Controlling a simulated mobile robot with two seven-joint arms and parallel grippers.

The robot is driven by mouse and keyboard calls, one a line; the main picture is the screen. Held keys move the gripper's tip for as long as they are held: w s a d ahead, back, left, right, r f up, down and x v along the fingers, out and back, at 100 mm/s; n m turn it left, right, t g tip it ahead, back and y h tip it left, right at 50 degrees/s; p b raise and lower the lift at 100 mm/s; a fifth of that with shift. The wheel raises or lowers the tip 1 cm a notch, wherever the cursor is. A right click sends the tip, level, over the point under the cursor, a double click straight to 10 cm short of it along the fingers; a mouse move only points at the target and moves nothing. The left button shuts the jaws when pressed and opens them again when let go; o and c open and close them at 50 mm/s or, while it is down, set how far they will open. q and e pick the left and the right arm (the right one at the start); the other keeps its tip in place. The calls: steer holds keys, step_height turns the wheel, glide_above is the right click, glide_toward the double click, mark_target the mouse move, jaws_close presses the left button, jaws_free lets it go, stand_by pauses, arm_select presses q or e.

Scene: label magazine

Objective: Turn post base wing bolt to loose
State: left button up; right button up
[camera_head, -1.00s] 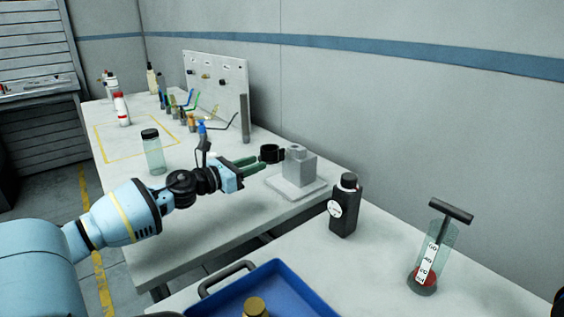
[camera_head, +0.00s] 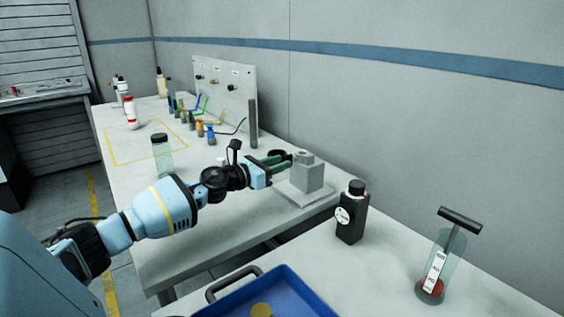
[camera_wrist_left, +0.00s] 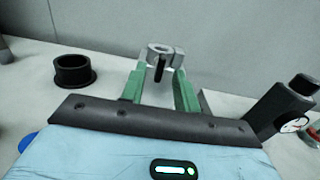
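The post base is a grey block with a round hole in its top, on a flat square plate (camera_head: 296,194). It stands on the far table, and its body (camera_head: 309,178) shows beside my left gripper. In the left wrist view, its top (camera_wrist_left: 166,50) is straight ahead. A small dark upright piece, apparently the wing bolt (camera_wrist_left: 159,70), shows on its near face. My left gripper (camera_head: 284,159) has green fingers, which point at the block. In the wrist view, the gripper (camera_wrist_left: 160,76) is open, with the dark piece seen between the fingers; contact cannot be told. My right gripper is not in view.
A black ring (camera_wrist_left: 74,70) lies left of the fingers. A black bottle (camera_head: 352,212) and a plunger-like cylinder (camera_head: 437,262) stand to the right. A blue tray (camera_head: 303,291) is in front. A clear jar (camera_head: 162,158) and a dark post (camera_head: 253,124) stand farther back.

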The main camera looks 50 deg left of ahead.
arm_select(q)
steer(key=shift+w+d, duration=0.1)
steer(key=shift+w, duration=0.7)
steer(key=shift+c, duration=0.4)
jaws_close()
